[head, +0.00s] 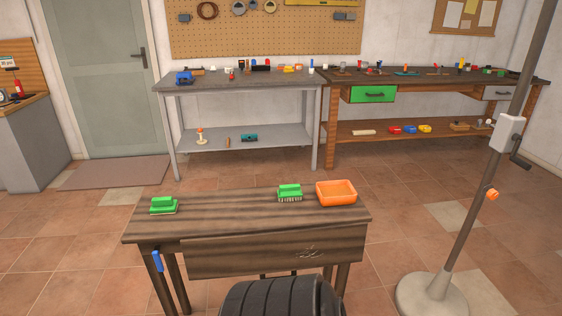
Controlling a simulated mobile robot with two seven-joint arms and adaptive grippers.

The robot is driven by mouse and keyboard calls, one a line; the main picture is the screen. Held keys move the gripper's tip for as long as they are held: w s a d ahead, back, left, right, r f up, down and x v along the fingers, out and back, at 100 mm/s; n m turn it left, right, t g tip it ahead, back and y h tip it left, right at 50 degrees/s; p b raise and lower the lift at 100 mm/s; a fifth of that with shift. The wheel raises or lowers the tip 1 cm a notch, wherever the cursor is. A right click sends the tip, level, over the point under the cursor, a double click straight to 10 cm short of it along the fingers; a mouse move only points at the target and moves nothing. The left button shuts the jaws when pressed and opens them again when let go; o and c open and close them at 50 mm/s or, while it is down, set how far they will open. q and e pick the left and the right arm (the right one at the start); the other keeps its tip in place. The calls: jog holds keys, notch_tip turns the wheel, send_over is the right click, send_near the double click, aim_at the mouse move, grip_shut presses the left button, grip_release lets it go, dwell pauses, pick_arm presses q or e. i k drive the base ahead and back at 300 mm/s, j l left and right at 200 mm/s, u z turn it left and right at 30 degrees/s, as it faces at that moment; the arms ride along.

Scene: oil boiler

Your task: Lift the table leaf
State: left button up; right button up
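A small dark wooden table (235,211) stands close in front of me. Its table leaf (215,258) hangs down along the near side, below the top's edge. A small pale marking shows on the leaf's right part. A blue handle-like piece (157,261) hangs at the table's near left corner, beside the leaf. On the top are a green brush (164,205) at the left, another green brush (290,192) right of the middle, and an orange tray (336,193) at the right. Neither of my grippers is in view.
A stand with a grey pole (461,210) and round base (436,294) is right of the table. Workbenches (236,84) with tools line the back wall. A grey cabinet (40,145) is at far left. Tiled floor lies open between table and benches.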

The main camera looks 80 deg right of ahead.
aim_at(262, 254)
jog(key=z, duration=2)
